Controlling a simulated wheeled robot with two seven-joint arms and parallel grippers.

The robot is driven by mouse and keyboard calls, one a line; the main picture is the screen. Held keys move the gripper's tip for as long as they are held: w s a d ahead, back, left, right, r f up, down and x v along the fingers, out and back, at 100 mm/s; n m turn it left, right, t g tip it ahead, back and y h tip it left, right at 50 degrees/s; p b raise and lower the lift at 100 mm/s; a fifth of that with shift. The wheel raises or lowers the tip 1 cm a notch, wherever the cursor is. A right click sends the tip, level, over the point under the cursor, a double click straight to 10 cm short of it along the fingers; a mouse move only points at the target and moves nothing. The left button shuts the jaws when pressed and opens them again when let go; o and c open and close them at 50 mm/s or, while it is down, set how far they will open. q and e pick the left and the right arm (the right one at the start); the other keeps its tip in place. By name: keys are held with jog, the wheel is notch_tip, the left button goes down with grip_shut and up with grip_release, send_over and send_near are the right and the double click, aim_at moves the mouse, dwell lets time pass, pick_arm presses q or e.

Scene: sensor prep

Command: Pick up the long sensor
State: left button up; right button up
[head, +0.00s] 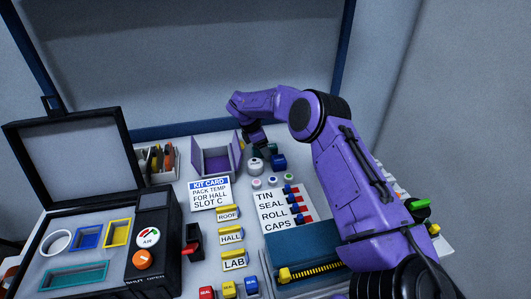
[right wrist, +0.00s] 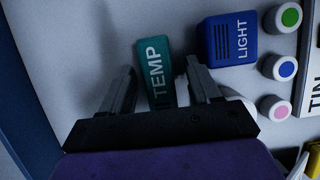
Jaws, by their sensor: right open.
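The long teal sensor marked TEMP (right wrist: 154,62) lies on the pale surface in the right wrist view. My right gripper (right wrist: 161,78) is open, with one finger on each side of the sensor's near part. A gap shows on both sides, and I cannot tell how high the fingers are above the surface. In the head view my right gripper (head: 256,141) reaches down at the back of the bench, and the sensor is mostly hidden there. My left gripper is not in view.
A blue sensor marked LIGHT (right wrist: 229,40) lies close right of the TEMP sensor. A round white sensor (head: 255,164) stands near my right gripper. Small caps (head: 272,181) lie in front. A purple open box (head: 217,158) stands left, above the kit card (head: 210,194).

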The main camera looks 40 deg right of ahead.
jog(key=c, duration=1)
